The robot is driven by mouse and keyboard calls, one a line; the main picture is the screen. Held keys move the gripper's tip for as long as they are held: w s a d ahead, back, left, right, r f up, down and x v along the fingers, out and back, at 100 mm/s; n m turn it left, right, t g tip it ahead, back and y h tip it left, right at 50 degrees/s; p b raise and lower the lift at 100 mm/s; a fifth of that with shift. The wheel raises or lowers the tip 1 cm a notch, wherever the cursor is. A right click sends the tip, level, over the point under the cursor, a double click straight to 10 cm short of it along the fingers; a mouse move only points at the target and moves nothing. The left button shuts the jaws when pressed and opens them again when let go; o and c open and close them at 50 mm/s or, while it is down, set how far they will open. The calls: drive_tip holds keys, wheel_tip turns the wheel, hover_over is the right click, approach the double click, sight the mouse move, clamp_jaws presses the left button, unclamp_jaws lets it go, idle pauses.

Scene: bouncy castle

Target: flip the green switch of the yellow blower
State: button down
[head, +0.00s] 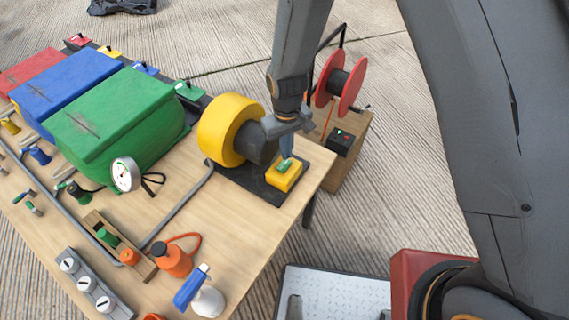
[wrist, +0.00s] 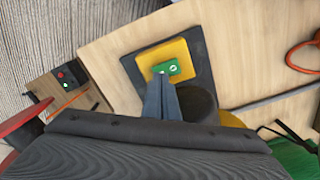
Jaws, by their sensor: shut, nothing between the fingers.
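The yellow blower (head: 229,130) is a round yellow housing with a dark grey nozzle or motor part, on a black base plate (head: 262,191) at the table's right corner. Its yellow switch box (head: 282,182) carries a green rocker switch (head: 284,166), which also shows in the wrist view (wrist: 172,69). My gripper (head: 286,152) is shut and empty, pointing down at the switch. In the wrist view the fingertips (wrist: 161,80) are at the near edge of the green switch. I cannot tell whether they touch it.
A pressure gauge (head: 125,174), an orange bottle (head: 172,260) and a spray bottle (head: 203,297) sit nearer. A red reel (head: 340,82) stands on a wooden box behind the table corner.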

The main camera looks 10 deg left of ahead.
sight(287, 162)
wheel_tip(287, 162, up, 5)
drive_tip(key=p, duration=0.2)
drive_tip(key=shift+f+p, duration=0.2)
drive_tip(key=shift+p, duration=0.2)
drive_tip(key=shift+d, duration=0.1)
drive_tip(key=d+r+m+b, duration=0.1)
drive_tip(key=d+r+m, duration=0.3)
drive_tip(key=d+r, duration=1)
drive_tip(key=s+d+r+m, duration=0.1)
drive_tip(key=s+d+r, duration=0.1)
drive_tip(key=s+d, duration=0.2)
drive_tip(key=s+d+r+m+t+b, duration=0.1)
drive_tip(key=s+d, duration=0.4)
drive_tip(key=d, duration=0.5)
drive_tip(key=shift+s+d+r+m, duration=0.2)
drive_tip(key=shift+r+m, duration=0.25)
drive_tip(key=shift+m, duration=0.35)
drive_tip(key=shift+w+a, duration=0.1)
drive_tip(key=shift+w, duration=0.05)
